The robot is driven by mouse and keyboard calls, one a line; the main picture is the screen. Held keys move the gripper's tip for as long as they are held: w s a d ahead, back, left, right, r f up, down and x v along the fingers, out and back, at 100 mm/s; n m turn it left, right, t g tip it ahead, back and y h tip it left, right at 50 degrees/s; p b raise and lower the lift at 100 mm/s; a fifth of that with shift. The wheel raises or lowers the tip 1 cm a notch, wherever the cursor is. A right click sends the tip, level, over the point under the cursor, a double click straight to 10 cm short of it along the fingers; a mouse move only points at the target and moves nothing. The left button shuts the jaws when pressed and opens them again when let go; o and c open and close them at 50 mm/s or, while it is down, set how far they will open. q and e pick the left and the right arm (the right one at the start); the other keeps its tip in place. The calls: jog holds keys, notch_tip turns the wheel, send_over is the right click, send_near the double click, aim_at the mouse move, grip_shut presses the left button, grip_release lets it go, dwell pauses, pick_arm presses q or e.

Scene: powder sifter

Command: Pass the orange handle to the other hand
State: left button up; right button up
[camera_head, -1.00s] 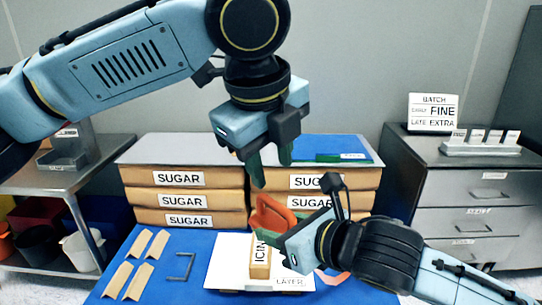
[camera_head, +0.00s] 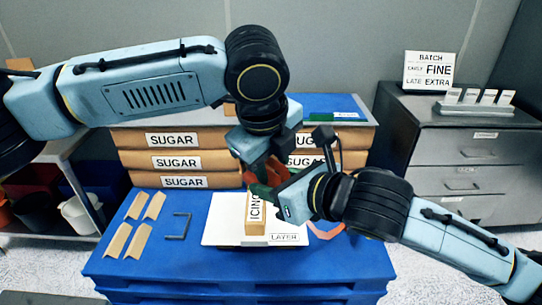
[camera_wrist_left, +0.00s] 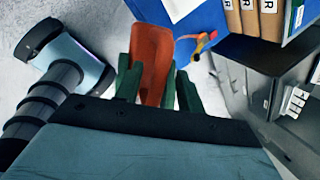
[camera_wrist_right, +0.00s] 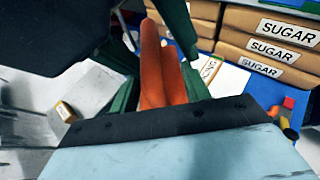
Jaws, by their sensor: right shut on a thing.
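The orange handle (camera_head: 276,178) is held above the blue table near the sugar stack, partly hidden by both grippers in the head view. My right gripper (camera_head: 262,190) is shut on it; in the right wrist view the handle (camera_wrist_right: 160,65) stands between the green fingers. My left gripper (camera_head: 258,172) has come down over the handle from above. In the left wrist view the handle (camera_wrist_left: 152,60) lies between its green fingers, which are open around it. Whether either left finger touches it is hard to tell.
An ICING block (camera_head: 256,222) stands on the white LAYER board (camera_head: 222,232) below the grippers. SUGAR boxes (camera_head: 172,139) are stacked behind. Tan pieces (camera_head: 118,240) and a grey bracket (camera_head: 178,228) lie at left. Drawers (camera_head: 470,150) stand at right.

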jog(key=shift+r, duration=0.1)
pick_arm(q)
grip_shut()
pick_arm(e)
jog(key=o, duration=1.1)
